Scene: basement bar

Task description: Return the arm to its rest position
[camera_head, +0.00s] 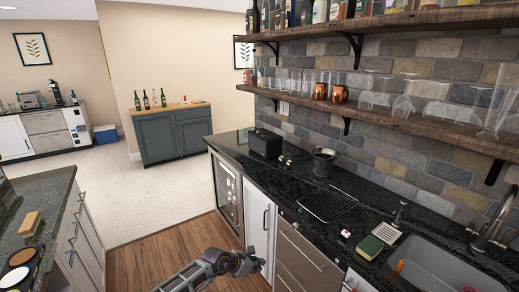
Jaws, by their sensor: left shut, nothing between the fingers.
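My left arm (195,278) comes in from the bottom edge of the head view. My left gripper (247,263) is shut and empty. In the picture it appears in front of the white cabinet door and grey drawers below the right-hand counter, over the wood floor. I cannot tell how far it is from the cabinet fronts. My right gripper is not in view.
The dark counter (290,180) on the right holds a black box (265,143), a wire rack (327,203) and a sink (440,270). Shelves with glasses and bottles hang above. Another counter (45,190) stands left. The wood floor (165,250) between is clear.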

